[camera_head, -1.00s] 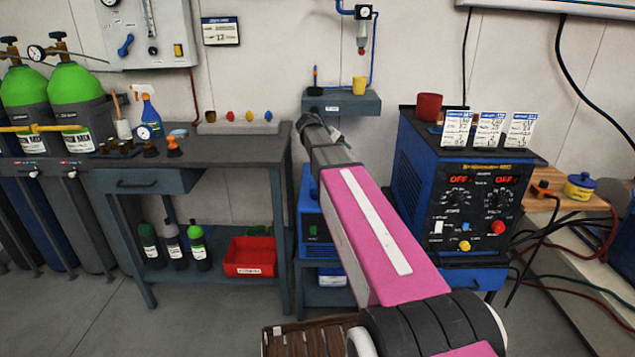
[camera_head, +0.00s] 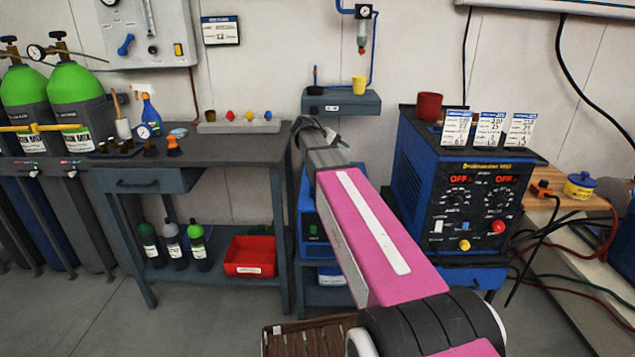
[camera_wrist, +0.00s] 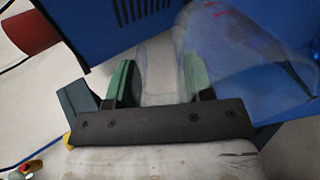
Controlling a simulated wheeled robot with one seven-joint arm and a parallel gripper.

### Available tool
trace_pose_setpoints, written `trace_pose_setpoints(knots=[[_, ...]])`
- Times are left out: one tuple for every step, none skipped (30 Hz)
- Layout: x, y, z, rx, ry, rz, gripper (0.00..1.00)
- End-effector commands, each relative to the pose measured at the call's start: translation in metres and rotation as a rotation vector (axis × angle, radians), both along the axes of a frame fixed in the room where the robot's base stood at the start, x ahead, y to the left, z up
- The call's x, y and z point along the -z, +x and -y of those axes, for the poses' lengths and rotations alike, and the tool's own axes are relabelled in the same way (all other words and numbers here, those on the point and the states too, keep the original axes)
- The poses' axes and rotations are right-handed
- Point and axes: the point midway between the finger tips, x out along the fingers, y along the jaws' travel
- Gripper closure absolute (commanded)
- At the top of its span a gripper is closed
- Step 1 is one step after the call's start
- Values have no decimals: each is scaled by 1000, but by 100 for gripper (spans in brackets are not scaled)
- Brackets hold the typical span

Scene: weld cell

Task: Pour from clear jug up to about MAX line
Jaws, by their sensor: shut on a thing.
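My gripper (camera_wrist: 160,86) is shut on the clear jug (camera_wrist: 245,58), with its green pads on either side of a see-through part that looks like the handle. The jug's body spreads to the right in the wrist view, in front of a blue housing, and looks tilted. Faint red marks show through or on it; I cannot read a MAX line. The liquid level in the jug cannot be made out. In the head view my pink arm reaches toward the wall shelf, and the jug cannot be made out there.
The blue welder (camera_head: 460,205) stands right of my arm with a red cup (camera_head: 429,106) and cards on top. A small wall shelf (camera_head: 345,103) holds a yellow cup (camera_head: 360,85). A workbench (camera_head: 215,150) with small items stands left. A red bin (camera_head: 250,256) sits below.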

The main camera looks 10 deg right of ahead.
Motion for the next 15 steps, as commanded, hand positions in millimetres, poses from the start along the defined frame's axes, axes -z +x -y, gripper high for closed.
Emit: trace_pose_setpoints(knots=[[0, 0, -1, 0, -7, 0, 92], [0, 0, -1, 0, -11, 1, 92], [0, 0, -1, 0, -16, 1, 92], [0, 0, -1, 1, -19, 1, 92], [0, 0, -2, 1, -22, 1, 92], [1, 0, -2, 0, -27, 2, 92], [1, 0, -2, 0, -31, 3, 92], [1, 0, -3, -1, -34, 2, 92], [1, 0, -3, 0, -40, 2, 92], [1, -1, -2, 0, -42, 3, 92], [1, 0, -2, 1, -40, 3, 92], [0, 0, -2, 1, -39, 3, 92], [0, 0, -1, 1, -38, 3, 92], [0, 0, -1, 1, -39, 3, 92], [1, 0, -1, 1, -40, 3, 92]])
